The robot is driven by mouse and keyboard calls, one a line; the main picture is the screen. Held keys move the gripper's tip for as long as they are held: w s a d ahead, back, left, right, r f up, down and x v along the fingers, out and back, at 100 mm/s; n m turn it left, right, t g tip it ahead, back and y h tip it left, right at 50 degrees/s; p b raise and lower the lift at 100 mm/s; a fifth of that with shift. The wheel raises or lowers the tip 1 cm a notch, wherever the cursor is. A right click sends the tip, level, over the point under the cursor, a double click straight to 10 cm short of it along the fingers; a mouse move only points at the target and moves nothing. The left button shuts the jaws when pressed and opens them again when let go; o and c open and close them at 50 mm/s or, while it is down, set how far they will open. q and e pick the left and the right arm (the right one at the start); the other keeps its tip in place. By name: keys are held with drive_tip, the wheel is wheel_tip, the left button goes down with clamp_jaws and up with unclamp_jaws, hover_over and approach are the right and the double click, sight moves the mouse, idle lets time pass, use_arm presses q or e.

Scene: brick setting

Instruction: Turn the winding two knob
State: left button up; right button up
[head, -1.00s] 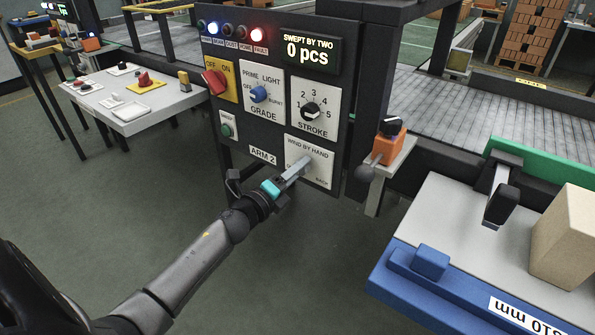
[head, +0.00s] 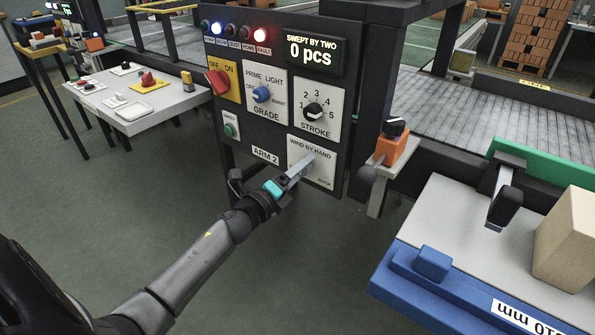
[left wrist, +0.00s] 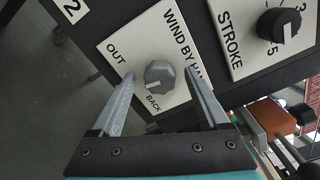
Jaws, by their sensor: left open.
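The winding knob is a grey faceted knob (left wrist: 159,76) on the white "WIND BY HAND" plate (left wrist: 122,38), with "OUT" and "BACK" marked around it. A pale pointer line on the knob is turned toward "BACK". In the head view the plate (head: 322,178) is at the lower right of the dark panel, and my gripper hides most of the knob. My left gripper (head: 305,165) reaches the plate from the lower left. In the left wrist view its two fingers (left wrist: 160,78) are open, one on each side of the knob, with visible gaps. My right gripper is not in view.
Above the plate are the black STROKE knob (head: 313,112), the blue GRADE knob (head: 261,94) and a red OFF/ON switch (head: 217,82). An orange block with a black knob (head: 390,148) stands right of the panel. A blue-edged table (head: 440,265) fills the lower right.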

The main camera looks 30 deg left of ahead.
use_arm(q)
drive_tip(key=shift+s, duration=0.1)
drive_tip(key=s+a+p, duration=0.1)
drive_tip(key=s+p, duration=0.1)
drive_tip(key=s, duration=1.3)
drive_tip(key=shift+p, duration=0.3)
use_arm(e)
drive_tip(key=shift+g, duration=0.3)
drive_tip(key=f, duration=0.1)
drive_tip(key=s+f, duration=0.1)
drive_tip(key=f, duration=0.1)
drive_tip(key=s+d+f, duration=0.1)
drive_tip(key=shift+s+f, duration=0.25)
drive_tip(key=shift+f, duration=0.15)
use_arm(q)
drive_tip(key=shift+a, duration=0.1)
